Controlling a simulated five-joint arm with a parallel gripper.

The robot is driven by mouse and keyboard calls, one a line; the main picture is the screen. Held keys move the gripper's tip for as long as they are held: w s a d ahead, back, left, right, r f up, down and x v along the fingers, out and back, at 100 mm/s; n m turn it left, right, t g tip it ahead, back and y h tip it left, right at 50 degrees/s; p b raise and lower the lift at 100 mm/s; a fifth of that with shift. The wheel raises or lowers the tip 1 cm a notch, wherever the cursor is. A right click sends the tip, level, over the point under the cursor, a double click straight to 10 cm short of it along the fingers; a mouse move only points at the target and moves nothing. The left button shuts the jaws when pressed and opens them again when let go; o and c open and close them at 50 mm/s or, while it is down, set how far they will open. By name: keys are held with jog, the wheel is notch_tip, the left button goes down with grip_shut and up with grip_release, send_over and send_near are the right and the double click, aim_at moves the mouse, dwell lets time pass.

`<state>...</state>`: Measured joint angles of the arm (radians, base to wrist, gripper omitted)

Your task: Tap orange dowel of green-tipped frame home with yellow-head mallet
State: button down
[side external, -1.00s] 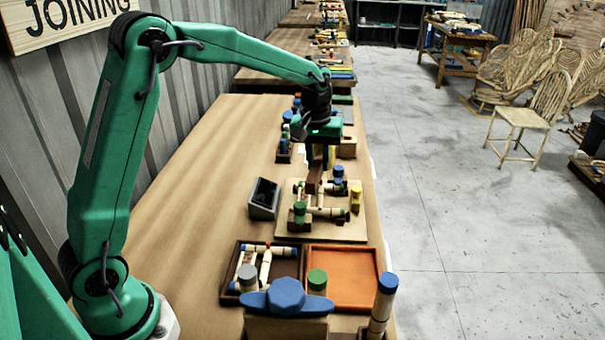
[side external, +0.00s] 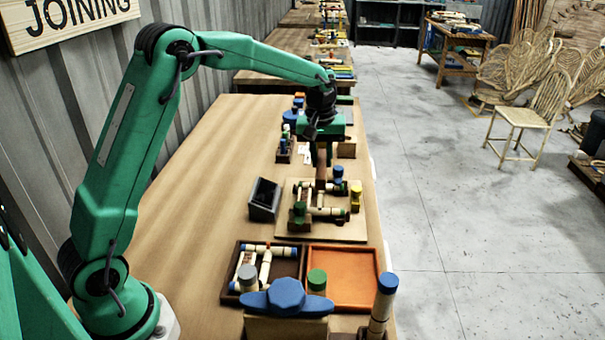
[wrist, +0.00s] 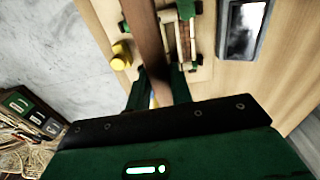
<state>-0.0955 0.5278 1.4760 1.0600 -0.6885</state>
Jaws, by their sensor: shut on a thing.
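My gripper (side external: 321,156) is above the back of the work board, shut on a brown wooden bar (side external: 321,180), which looks like the mallet's handle. In the wrist view the bar (wrist: 147,35) runs from between my fingers (wrist: 160,88) out past the top edge. The pale rattan frame (side external: 325,211) lies on the pale board (side external: 345,234), below the bar. Green ends (wrist: 195,48) show beside the bar in the wrist view. The orange dowel cannot be told clearly; the bar hides part of the frame.
Green-capped (side external: 299,209) and blue-capped posts and a yellow post (side external: 356,194) stand on the board. A dark grey box (side external: 264,199) is left of it. The table's left side is clear.

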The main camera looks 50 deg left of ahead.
jog(key=shift+f, duration=2.6)
jog(key=shift+a+r, duration=0.2)
jog(key=shift+r, duration=1.4)
jog(key=shift+f, duration=1.85)
jog(key=shift+r, duration=0.1)
jog(key=shift+r, duration=1.7)
jog(key=shift+f, duration=0.2)
jog(key=shift+f, duration=0.2)
